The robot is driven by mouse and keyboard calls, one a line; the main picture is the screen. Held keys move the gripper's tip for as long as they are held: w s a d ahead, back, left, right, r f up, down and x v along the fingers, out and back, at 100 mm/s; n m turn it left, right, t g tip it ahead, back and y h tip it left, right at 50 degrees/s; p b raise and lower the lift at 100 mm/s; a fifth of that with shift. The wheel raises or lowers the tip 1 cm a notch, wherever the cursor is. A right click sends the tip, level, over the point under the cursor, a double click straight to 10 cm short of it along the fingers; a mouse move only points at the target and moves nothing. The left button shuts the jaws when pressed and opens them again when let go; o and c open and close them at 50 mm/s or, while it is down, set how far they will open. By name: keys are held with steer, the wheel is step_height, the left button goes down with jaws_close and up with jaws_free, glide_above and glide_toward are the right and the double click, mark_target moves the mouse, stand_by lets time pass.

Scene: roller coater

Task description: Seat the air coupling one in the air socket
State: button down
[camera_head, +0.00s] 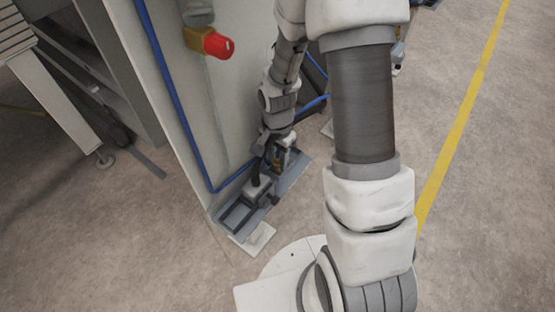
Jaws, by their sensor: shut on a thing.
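My gripper (273,150) is low beside the machine's side panel, above the right part of a grey floor-level tray (297,172). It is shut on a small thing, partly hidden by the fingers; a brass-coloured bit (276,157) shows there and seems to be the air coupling. A light grey block (258,187) with a dark upright post stands in the tray, just left of and below the gripper. I cannot tell which part is the air socket, or whether the coupling touches it.
A blue hose (172,88) runs down the pale machine panel (205,120) and along its foot. A red and yellow switch (214,43) sticks out above. A white plate (252,238) lies at the tray's front. Open floor (480,200) extends to the right.

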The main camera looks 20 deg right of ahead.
mark_target(278, 162)
steer(key=shift+f, duration=0.15)
steer(key=c, duration=0.5)
jaws_free()
step_height(278, 162, up, 8)
steer(key=p, duration=0.3)
steer(key=s+r+n+t, duration=0.2)
steer(key=s+r+n, duration=0.15)
steer(key=r, duration=1.05)
steer(key=shift+s+r+n+t, duration=0.6)
steer(key=shift+s+r+n, duration=0.6)
steer(key=shift+s+r, duration=0.65)
steer(key=shift+s+r+n+t, duration=0.6)
steer(key=shift+s+r+n, duration=0.85)
steer(key=shift+r, duration=0.6)
steer(key=shift+s+r+n+t, duration=0.6)
steer(key=shift+s+r+n, duration=0.4)
steer(key=shift+s+r, duration=0.95)
